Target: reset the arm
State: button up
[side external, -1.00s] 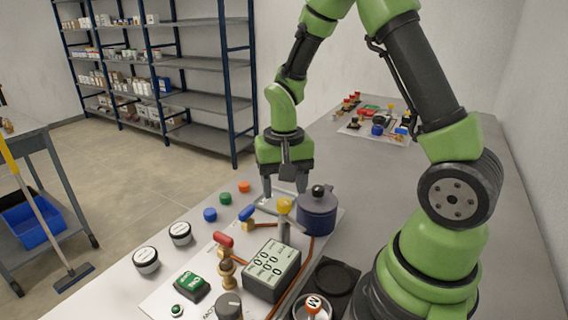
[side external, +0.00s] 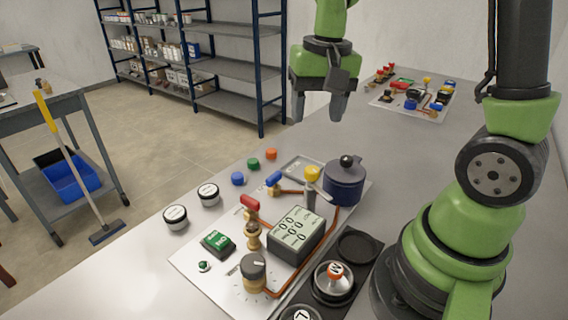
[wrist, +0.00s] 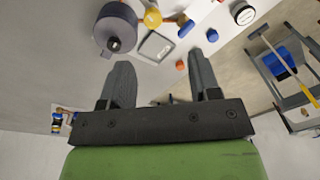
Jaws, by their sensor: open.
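My gripper (side external: 320,108) hangs in the air above the table, behind the near panel in the side view. It points down, its fingers apart, with nothing between them. In the wrist view my gripper (wrist: 162,82) also shows open and empty. The near plate exchanger panel (side external: 190,262) lies on the table below and in front of it, with a dark blue lidded pot (side external: 344,184), a grey display box (side external: 296,236), a green button block (side external: 217,243) and red, blue and yellow valve handles. The gripper is clear of all of these.
Loose blue (side external: 237,179), green (side external: 253,164) and orange (side external: 271,154) caps and two white-topped round pieces lie left of the panel. A second panel (side external: 412,108) lies at the back. A cart (side external: 60,110), a broom (side external: 75,170) and shelves (side external: 225,70) stand beyond the table.

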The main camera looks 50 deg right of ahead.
jog(key=s+a+r+n+t+y, duration=0.2)
jog(key=s+a+r+n+t, duration=0.2)
jog(key=s, duration=0.7)
jog(key=a+r+t, duration=0.2)
jog(key=a+r, duration=0.1)
jog(key=r, duration=0.1)
jog(key=shift+a+r+n, duration=0.15)
jog(key=shift+r+n, duration=0.15)
jog(key=shift+w, duration=0.1)
jog(key=shift+c, duration=0.2)
